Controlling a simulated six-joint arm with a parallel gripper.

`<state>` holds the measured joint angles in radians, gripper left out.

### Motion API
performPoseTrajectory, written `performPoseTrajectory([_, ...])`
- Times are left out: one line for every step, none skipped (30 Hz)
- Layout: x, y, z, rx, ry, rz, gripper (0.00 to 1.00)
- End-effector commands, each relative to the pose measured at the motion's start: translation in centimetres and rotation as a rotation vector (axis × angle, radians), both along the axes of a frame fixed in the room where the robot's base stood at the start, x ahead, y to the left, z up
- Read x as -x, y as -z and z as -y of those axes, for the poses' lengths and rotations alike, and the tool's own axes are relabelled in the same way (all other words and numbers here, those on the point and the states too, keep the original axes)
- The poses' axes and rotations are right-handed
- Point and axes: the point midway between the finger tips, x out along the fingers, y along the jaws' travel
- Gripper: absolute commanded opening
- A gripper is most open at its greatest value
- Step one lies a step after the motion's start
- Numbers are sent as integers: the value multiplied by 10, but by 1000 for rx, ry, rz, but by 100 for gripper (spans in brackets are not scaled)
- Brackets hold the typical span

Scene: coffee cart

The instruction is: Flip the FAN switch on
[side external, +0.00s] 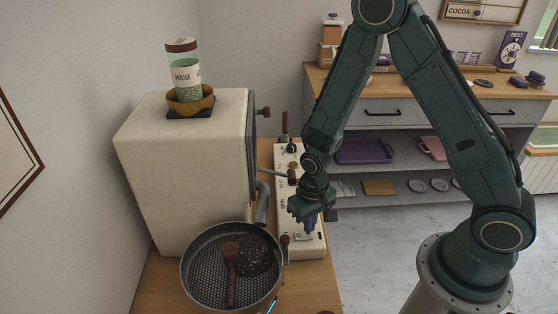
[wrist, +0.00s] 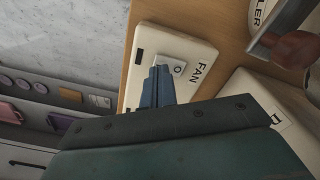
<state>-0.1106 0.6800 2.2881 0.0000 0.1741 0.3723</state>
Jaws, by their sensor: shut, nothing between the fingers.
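The FAN switch (wrist: 186,68) is a light rocker plate with a round mark, beside the word FAN on a cream panel (wrist: 203,43) in the wrist view. My gripper (wrist: 160,70) is shut and empty, its blue fingertips at the switch's edge and covering part of it. I cannot tell whether they touch it. In the side external view my gripper (side external: 309,228) points down at the near end of the long cream panel (side external: 314,249). The rocker's tilt is not clear there.
A pan (side external: 190,272) with a brown-handled tool stands left of the panel. A large cream machine (side external: 185,170) with a jar labelled HOUSE (side external: 183,62) on top stands behind it. Shelves (side external: 400,120) with trays stand at the back right. The floor between is clear.

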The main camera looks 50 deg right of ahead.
Motion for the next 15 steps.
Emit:
performPoseTrajectory([0, 1, 0, 0, 0, 0, 0])
performPoseTrajectory([0, 1, 0, 0, 0, 0, 0])
performPoseTrajectory([0, 1, 0, 0, 0, 0, 0])
performPoseTrajectory([0, 2, 0, 0, 0, 0, 0])
performPoseTrajectory([0, 2, 0, 0, 0, 0, 0])
performPoseTrajectory([0, 3, 0, 0, 0, 0, 0])
performPoseTrajectory([0, 3, 0, 0, 0, 0, 0])
performPoseTrajectory([0, 3, 0, 0, 0, 0, 0])
performPoseTrajectory([0, 4, 0, 0, 0, 0, 0])
performPoseTrajectory([0, 4, 0, 0, 0, 0, 0])
performPoseTrajectory([0, 4, 0, 0, 0, 0, 0])
performPoseTrajectory([0, 5, 0, 0, 0, 0, 0])
performPoseTrajectory([0, 5, 0, 0, 0, 0, 0])
performPoseTrajectory([0, 5, 0, 0, 0, 0, 0])
performPoseTrajectory([0, 6, 0, 0, 0, 0, 0])
